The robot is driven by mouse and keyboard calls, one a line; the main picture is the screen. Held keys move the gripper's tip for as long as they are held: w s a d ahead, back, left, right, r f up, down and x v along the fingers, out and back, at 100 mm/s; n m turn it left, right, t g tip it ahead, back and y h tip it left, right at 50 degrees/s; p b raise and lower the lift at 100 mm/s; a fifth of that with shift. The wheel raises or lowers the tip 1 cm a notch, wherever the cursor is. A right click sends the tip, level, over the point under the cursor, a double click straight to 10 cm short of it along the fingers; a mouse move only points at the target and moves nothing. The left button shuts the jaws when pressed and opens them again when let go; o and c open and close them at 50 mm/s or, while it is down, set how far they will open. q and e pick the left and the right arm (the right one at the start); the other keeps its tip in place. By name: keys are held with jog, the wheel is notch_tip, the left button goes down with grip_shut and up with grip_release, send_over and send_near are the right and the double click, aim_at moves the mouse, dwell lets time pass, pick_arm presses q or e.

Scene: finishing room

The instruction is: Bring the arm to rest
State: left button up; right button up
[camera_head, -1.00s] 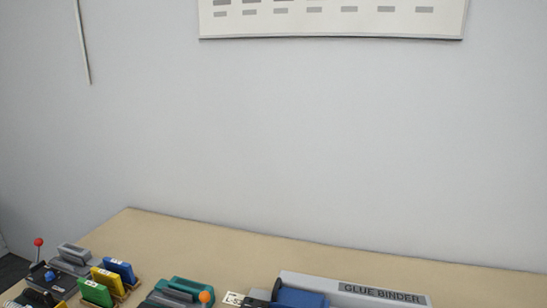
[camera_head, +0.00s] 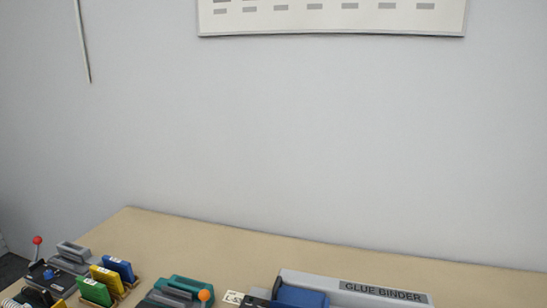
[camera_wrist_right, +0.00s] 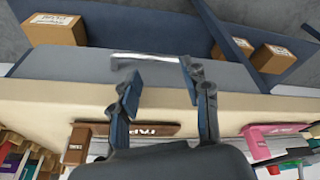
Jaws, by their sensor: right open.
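My right gripper (camera_wrist_right: 159,86) shows only in the right wrist view. Its two dark fingers with blue pads are spread apart, with nothing held between them. A pale table edge runs across behind the fingers, and a light metallic bar (camera_wrist_right: 145,57) shows beyond them. My left gripper is in neither view.
The glue binder (camera_head: 380,291) stands at the table's front right in the head view. A teal machine (camera_head: 185,283), blue block (camera_head: 119,268) and green block (camera_head: 94,291) stand left of it. Cardboard boxes (camera_wrist_right: 55,30), a brown labelled item (camera_wrist_right: 150,130) and a pink one (camera_wrist_right: 265,138) surround the right gripper's view.

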jog(key=s+f+b, duration=0.1)
jog(key=s+f, duration=0.2)
jog(key=f, duration=0.7)
jog(key=s+d+f+g+b, duration=0.1)
jog(key=s+f, duration=0.3)
jog(key=f, duration=0.6)
jog(key=s+f+b, duration=0.1)
jog(key=s+f, duration=0.2)
jog(key=f, duration=0.7)
jog(key=s+d+f+g+b, duration=0.1)
jog(key=s+d+f, duration=0.1)
jog(key=s+f, duration=0.5)
jog(key=s, duration=0.3)
jog(key=shift+f, duration=0.15)
